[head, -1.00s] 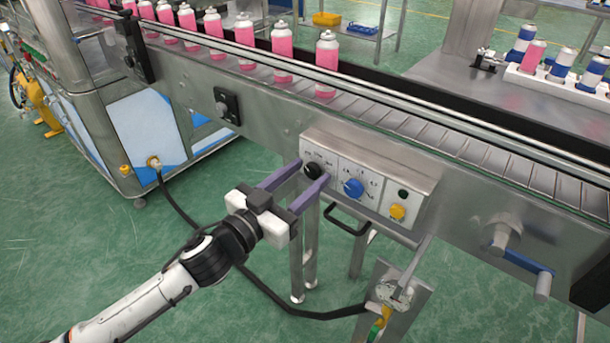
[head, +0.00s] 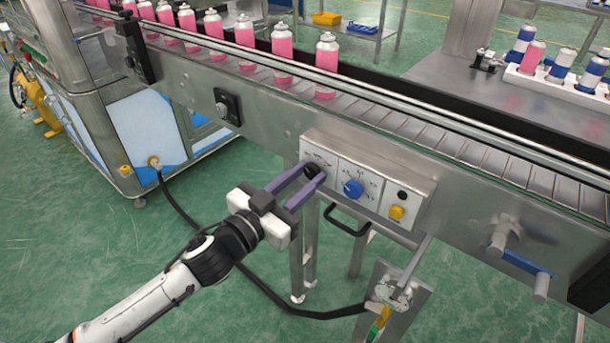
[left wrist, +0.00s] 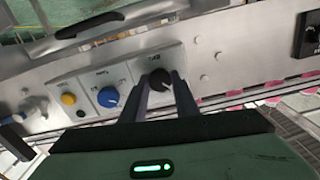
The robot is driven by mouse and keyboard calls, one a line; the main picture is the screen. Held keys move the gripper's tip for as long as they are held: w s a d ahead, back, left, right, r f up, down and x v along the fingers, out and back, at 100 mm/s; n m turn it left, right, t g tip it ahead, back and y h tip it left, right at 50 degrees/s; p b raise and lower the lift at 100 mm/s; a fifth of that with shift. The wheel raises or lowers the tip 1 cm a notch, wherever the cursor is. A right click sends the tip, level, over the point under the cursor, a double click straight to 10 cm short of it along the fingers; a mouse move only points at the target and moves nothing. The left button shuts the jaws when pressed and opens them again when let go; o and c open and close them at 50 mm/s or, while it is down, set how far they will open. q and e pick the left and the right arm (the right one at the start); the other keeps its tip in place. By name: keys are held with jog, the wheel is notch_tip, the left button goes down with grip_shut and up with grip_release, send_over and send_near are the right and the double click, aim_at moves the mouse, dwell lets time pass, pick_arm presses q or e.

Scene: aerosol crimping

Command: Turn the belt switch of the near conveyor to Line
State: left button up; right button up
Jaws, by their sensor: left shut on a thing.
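The control box (head: 368,185) on the side of the near conveyor (head: 420,150) carries a black knob (head: 312,170) at its left end, a larger blue knob (head: 353,188) and a yellow button (head: 397,212). My left gripper (head: 313,171) is shut on the black knob, one finger on each side. The left wrist view also shows the black knob (left wrist: 160,79) between the fingertips, with the blue knob (left wrist: 108,97) to its left. The panel lettering is too small to read, and I cannot tell which mark the black knob points to. My right gripper is not in view.
Several pink cans (head: 282,55) stand on the belt. A black handle (head: 347,222) hangs below the box, and a blue crank (head: 527,262) sticks out at the right. A black cable (head: 250,275) runs across the green floor.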

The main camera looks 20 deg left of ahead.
pick_arm(q)
jog(key=shift+r+m+p, duration=0.1)
jog(key=shift+m+p, duration=0.45)
jog(key=shift+m, duration=0.65)
jog(key=shift+m+p, duration=0.35)
jog(key=shift+m, duration=0.45)
jog(key=shift+m+p, duration=0.35)
jog(key=shift+m, duration=1.95)
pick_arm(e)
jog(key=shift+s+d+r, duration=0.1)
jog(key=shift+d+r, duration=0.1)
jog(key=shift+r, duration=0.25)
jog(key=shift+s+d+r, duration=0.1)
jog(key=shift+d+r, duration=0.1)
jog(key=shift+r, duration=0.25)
pick_arm(q)
jog(key=shift+p, duration=0.3)
jog(key=o, duration=1.1)
jog(key=shift+c, duration=0.2)
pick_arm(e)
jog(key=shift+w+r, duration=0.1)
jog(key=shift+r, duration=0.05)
